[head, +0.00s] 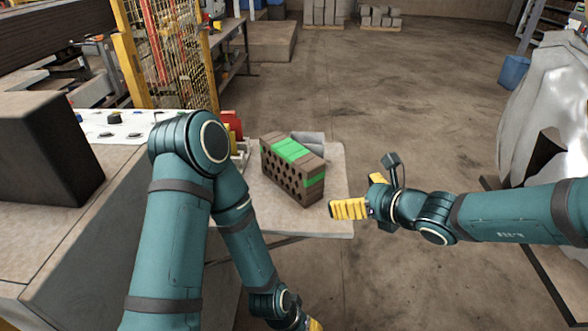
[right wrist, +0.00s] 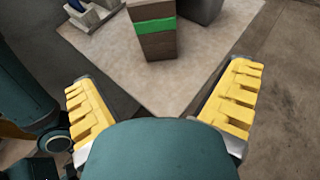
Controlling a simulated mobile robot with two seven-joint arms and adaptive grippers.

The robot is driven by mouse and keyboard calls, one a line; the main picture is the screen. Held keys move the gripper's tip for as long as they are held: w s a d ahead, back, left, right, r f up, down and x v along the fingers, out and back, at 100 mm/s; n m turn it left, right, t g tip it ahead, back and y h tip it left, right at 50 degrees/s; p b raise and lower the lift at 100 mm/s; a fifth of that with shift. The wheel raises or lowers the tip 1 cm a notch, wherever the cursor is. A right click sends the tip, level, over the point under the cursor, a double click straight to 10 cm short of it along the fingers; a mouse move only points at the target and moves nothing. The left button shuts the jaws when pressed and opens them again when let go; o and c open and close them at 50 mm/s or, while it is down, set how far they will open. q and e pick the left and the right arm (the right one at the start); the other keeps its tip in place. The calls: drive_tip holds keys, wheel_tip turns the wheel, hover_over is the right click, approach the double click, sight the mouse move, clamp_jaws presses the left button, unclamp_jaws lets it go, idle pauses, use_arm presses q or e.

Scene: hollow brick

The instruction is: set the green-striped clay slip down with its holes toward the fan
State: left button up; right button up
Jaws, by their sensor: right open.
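The green-striped clay slip (head: 293,168) is a brown brick with a green band, resting on the pale board (head: 335,180). Its face with rows of round holes points toward the near left in the head view. In the right wrist view a narrow end of the slip (right wrist: 154,32) shows beyond the fingers. My right gripper (head: 354,195) is open and empty, to the right of the slip and apart from it. My left gripper (head: 315,324) hangs low at the bottom edge, mostly cut off. I cannot clearly make out a fan.
A grey block (head: 311,139) stands behind the slip. Red and yellow items (head: 232,126) sit at the board's back left. A large dark block (head: 35,150) is on the bench at far left. A yellow mesh fence (head: 172,55) stands behind. Open floor (head: 420,120) lies to the right.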

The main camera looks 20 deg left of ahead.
sight(316, 182)
drive_tip(key=b+x, duration=0.1)
drive_tip(key=x, duration=0.7)
drive_tip(key=shift+r, duration=0.1)
drive_tip(key=shift+b+x, duration=0.5)
drive_tip(key=shift+x, duration=2.45)
drive_tip(key=shift+s+a+r, duration=0.15)
drive_tip(key=shift+s+r, duration=0.05)
drive_tip(key=c, duration=1.3)
drive_tip(key=shift+w+r, duration=0.1)
drive_tip(key=shift+r, duration=0.05)
drive_tip(key=shift+c, duration=0.2)
